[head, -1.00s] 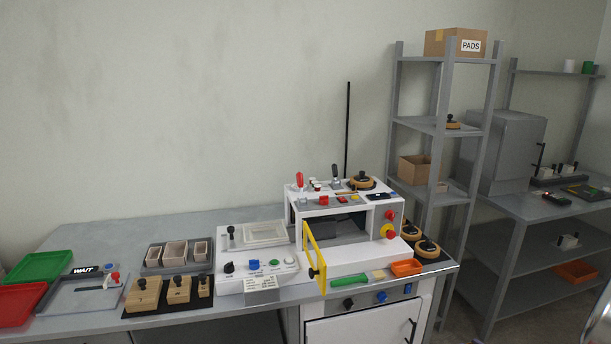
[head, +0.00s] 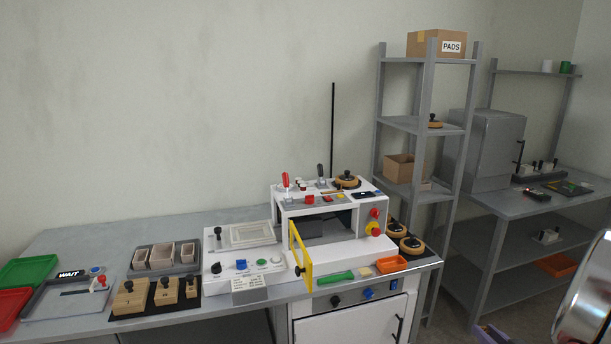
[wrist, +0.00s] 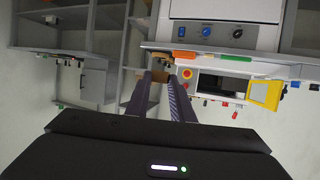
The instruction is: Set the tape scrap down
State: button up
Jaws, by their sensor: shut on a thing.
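My gripper (wrist: 160,78) points away from the wrist camera in the wrist view, its two dark purple fingers close together. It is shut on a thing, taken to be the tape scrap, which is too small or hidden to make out. A brown patch shows at the fingertips, and I cannot tell whether it is the scrap or background. In the head view only a purple bit of my gripper (head: 490,333) shows at the lower right edge, in front of the shelving and clear of the bench.
The white machine (head: 345,255) with its yellow door (head: 301,255) stands on the grey bench (head: 140,235). Grey shelving (head: 417,195) stands to the right.

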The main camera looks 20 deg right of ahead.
jog(key=w+a+r, duration=0.1)
jog(key=w+a, duration=0.6)
jog(key=w, duration=0.4)
jog(key=w+a+r, duration=0.1)
jog(key=w+a, duration=0.7)
jog(key=w, duration=0.2)
jog(key=w+a+n+y, duration=0.2)
jog(key=w+a, duration=0.3)
jog(key=a, duration=1.1)
jog(key=w+a+r+n+t+y, duration=0.1)
jog(key=w+a+n+y, duration=0.2)
jog(key=a, duration=1.4)
jog(key=shift+w+y, duration=0.5)
jog(key=shift+w, duration=0.35)
jog(key=shift+d, duration=0.1)
jog(key=s+f, duration=0.5)
jog(key=f, duration=0.1)
jog(key=shift+f, duration=0.15)
